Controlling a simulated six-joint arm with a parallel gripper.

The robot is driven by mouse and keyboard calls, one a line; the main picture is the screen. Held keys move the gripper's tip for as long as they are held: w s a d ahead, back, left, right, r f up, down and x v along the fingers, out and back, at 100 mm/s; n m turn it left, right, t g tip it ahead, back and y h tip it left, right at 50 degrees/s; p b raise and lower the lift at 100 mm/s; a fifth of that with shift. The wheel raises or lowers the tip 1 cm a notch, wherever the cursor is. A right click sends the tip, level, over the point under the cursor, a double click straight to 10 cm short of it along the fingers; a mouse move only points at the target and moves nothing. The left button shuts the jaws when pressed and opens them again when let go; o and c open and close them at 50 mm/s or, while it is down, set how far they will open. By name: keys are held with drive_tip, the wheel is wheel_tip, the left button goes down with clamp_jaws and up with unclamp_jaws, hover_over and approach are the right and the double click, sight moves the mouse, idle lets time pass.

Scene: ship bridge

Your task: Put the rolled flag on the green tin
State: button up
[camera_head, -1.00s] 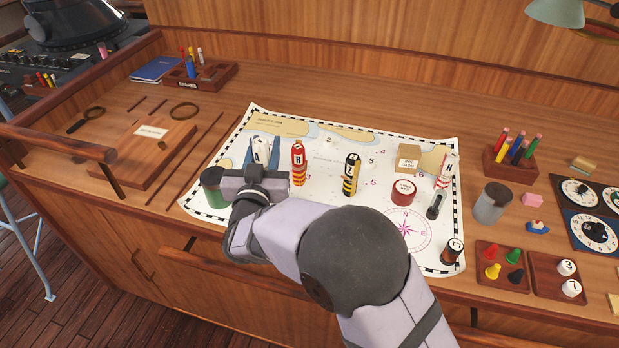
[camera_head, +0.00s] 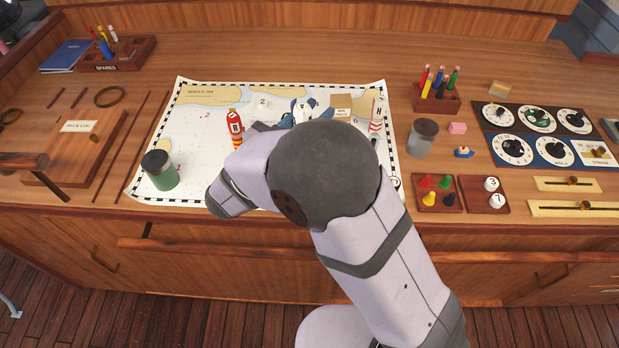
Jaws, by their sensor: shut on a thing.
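The green tin (camera_head: 161,172) with a dark top stands upright on the left front part of the chart, with nothing on it. My gripper (camera_head: 303,119) is mostly hidden behind my own arm, over the middle right of the chart. It is shut on a rolled flag (camera_head: 304,105), white and blue with a letter on it. The flag's lower part and its height above the chart cannot be seen. A red rolled flag marked R (camera_head: 235,127) stands between the tin and my gripper. A white and red one marked H (camera_head: 377,114) stands to the right.
The chart (camera_head: 190,125) is clear around the tin. A grey canister (camera_head: 422,139) stands beyond its right edge. A flat wooden case (camera_head: 77,140) and thin rods lie to the left. Trays of pegs (camera_head: 437,192) lie front right. My arm hides the chart's middle front.

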wheel_tip(320, 180, down, 9)
drive_tip(key=s+d+m+g+h+p, duration=0.1)
drive_tip(key=p, duration=0.1)
drive_tip(key=shift+d+p, duration=0.35)
drive_tip(key=shift+d, duration=0.05)
idle(0.7)
drive_tip(key=shift+s+f, duration=0.1)
drive_tip(key=o, duration=1.1)
drive_tip(key=shift+a, duration=0.1)
